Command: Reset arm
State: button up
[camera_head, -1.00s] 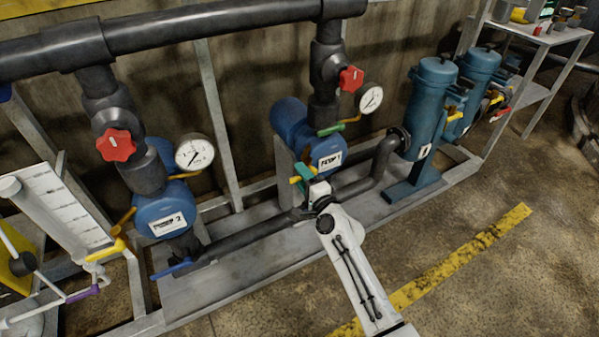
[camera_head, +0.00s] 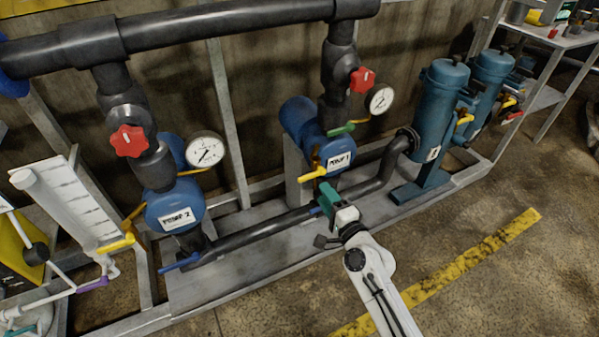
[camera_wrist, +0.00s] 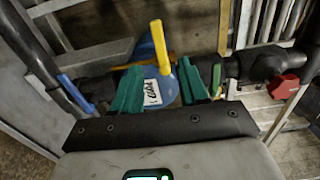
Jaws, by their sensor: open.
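My arm reaches in from the bottom of the head view. My gripper (camera_head: 326,197), with green fingers, is open and empty in front of pump 1 (camera_head: 335,160), a blue pump with a white label. A yellow handle (camera_head: 313,174) at pump 1 lies just above and beyond the fingers in the head view. In the wrist view the yellow handle (camera_wrist: 160,46) stands up beyond the gap between the green fingers (camera_wrist: 160,76), and a blue labelled body (camera_wrist: 165,92) shows between them. I see no contact with the handle.
Pump 2 (camera_head: 175,210), with a blue handle (camera_head: 180,263), stands left. Red valve knobs (camera_head: 127,141) and gauges (camera_head: 206,150) sit above. Blue filter cylinders (camera_head: 438,110) stand right. The frame's grey base (camera_head: 240,285) runs in front. Floor near the yellow line (camera_head: 450,267) is clear.

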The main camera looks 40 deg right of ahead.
jog(key=s+a+n+g+y+p, duration=0.3)
jog(key=s+a+n+y, duration=0.1)
jog(key=a+n, duration=0.3)
jog(key=s+a+n+g+y+p, duration=0.3)
jog(key=a+n+g, duration=0.1)
jog(key=a+n, duration=0.3)
jog(key=s+r+n+g+h+p, duration=0.1)
jog(key=s+r+n+g+p, duration=0.1)
jog(key=s, duration=0.7)
jog(key=s+r+n+g+h+p, duration=0.1)
jog(key=s+n+g, duration=0.4)
jog(key=s, duration=0.5)
notch_tip(320, 180, up, 2)
jog(key=shift+r+g+p, duration=0.1)
jog(key=shift+g+p, duration=0.8)
jog(key=shift+g, duration=0.3)
